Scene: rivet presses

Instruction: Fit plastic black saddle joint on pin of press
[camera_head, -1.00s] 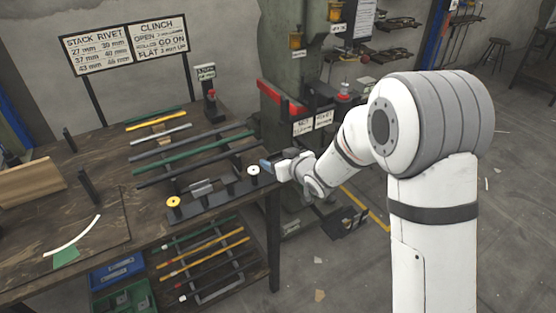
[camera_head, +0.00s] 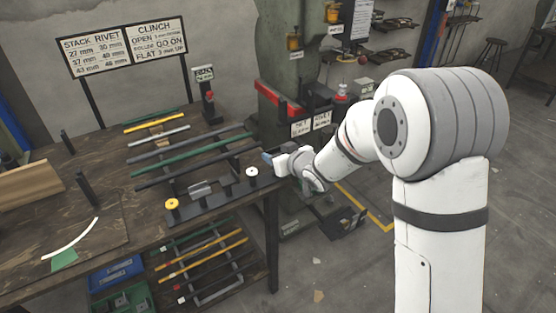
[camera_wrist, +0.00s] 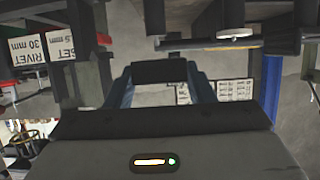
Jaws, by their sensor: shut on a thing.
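A dark block, apparently the black saddle joint (camera_wrist: 158,72), spans the gap between the blue fingers of my gripper (camera_wrist: 160,80) in the wrist view. In the head view my gripper (camera_head: 274,158) is level, beside the table's right edge and in front of the press. The joint is too small and too covered to make out there. The green press (camera_head: 290,110) with a red part stands behind my gripper. Its pin cannot be made out in either view.
The wooden table (camera_head: 130,235) carries a rack of coloured bars (camera_head: 190,150), a white spool (camera_head: 252,172) and a yellow spool (camera_head: 172,204). Press labels (camera_wrist: 45,48) show at left in the wrist view. A lower shelf holds more bars.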

